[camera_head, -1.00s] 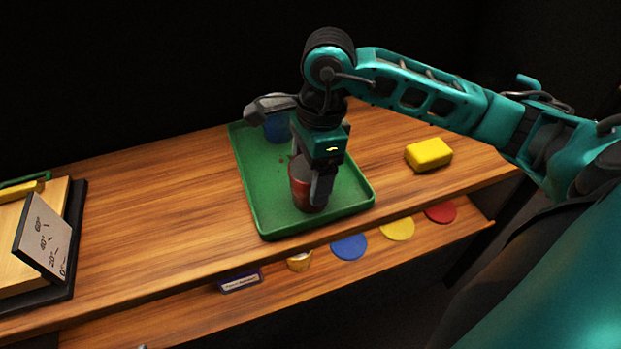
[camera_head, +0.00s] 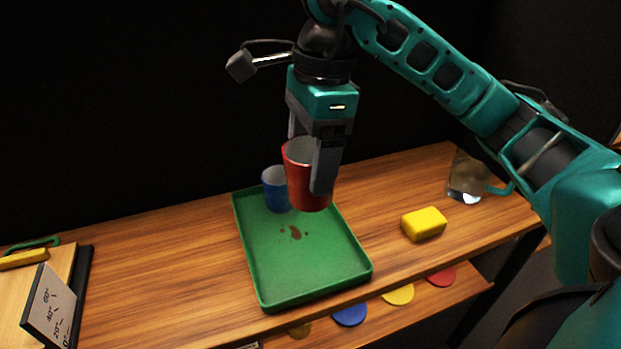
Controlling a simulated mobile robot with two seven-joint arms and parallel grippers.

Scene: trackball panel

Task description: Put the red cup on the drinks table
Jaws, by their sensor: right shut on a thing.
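The red cup (camera_head: 303,184) is upright and held in the air above the back part of the green tray (camera_head: 262,283). My right gripper (camera_head: 311,170) is shut on the cup's wall, one finger in front of it, and its arm comes in from the right. A blue cup (camera_head: 275,190) stands at the tray's back left corner, partly behind the red cup. My left gripper is not in view. I cannot tell which surface is the drinks table.
A yellow sponge-like block (camera_head: 424,223) lies right of the tray. A clear pitcher (camera_head: 466,178) stands at the back right, close to my arm. An angle-marked board (camera_head: 49,306) is at the far left. Coloured discs (camera_head: 350,314) lie on the lower shelf. Brown stains mark the tray.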

